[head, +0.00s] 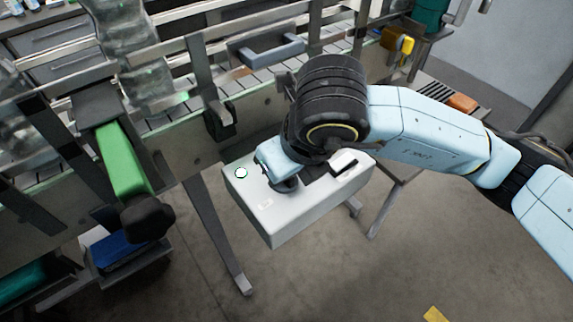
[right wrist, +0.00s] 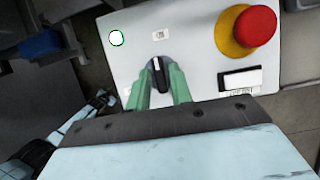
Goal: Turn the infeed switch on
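The infeed switch is a black rotary knob (right wrist: 157,72) with a white pointer line, on a light grey control box (head: 277,222). In the right wrist view the pointer runs roughly up and down. My right gripper (right wrist: 161,78) has its two green fingers on either side of the knob. I cannot tell whether they press on it. In the head view my right wrist hides most of the knob and fingers. A pale round lamp with a green rim (right wrist: 116,38) sits at the box's corner and also shows in the head view (head: 241,173). My left gripper is not in view.
A red mushroom button (right wrist: 257,26) on a yellow base and a white rectangular button (right wrist: 240,78) sit close right of the knob. The conveyor frame (head: 185,150) runs behind the box. A green bar with a black end (head: 122,160) stands left. Floor in front is clear.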

